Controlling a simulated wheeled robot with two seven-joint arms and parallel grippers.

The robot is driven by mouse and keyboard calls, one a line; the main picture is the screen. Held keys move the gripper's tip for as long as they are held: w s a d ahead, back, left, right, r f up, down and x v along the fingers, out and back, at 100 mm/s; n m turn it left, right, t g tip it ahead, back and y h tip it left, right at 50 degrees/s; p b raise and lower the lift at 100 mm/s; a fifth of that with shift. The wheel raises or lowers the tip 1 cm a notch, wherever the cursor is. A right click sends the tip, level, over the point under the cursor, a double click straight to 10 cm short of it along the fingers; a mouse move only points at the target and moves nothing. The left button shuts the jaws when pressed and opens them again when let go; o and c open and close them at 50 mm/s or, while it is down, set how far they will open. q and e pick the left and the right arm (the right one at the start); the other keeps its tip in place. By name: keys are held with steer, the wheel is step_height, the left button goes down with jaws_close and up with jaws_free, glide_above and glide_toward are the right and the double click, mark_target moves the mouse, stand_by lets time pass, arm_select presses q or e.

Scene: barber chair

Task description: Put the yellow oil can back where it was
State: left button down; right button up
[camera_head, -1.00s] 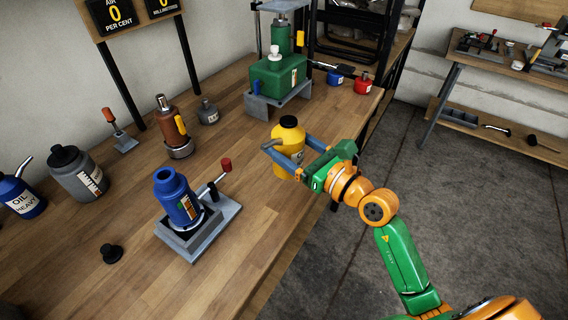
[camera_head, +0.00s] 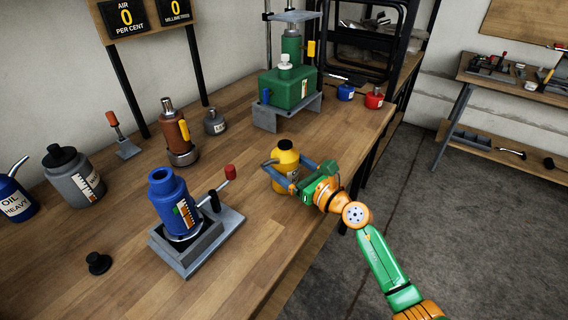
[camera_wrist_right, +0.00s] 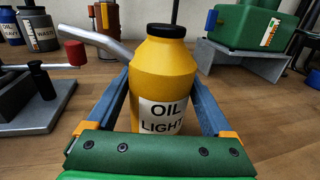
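The yellow oil can (camera_head: 285,160) stands upright near the right edge of the wooden workbench, with a black cap and a grey spout pointing left. In the right wrist view the oil can (camera_wrist_right: 164,70) shows its "OIL LIGHT" label facing me. My right gripper (camera_head: 287,170) is shut on it, one blue finger along each side. The gripper fills the lower part of the right wrist view (camera_wrist_right: 162,82). My left gripper is not in view.
A blue bottle (camera_head: 173,200) sits in a grey crank stand (camera_head: 180,262) left of the can. A green press (camera_head: 288,88) stands behind it. Blue (camera_head: 345,92) and red (camera_head: 374,98) small bottles are at the back right. Bench surface (camera_head: 225,265) in front is clear.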

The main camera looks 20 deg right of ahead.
steer(key=shift+o, duration=0.5)
steer(key=shift+s+r, duration=0.1)
steer(key=shift+r, duration=0.15)
steer(key=b+v, duration=0.1)
steer(key=v, duration=1)
steer(key=shift+f, duration=0.15)
steer(key=shift+s+d, duration=0.25)
steer(key=shift+s, duration=0.15)
steer(key=shift+r, duration=0.25)
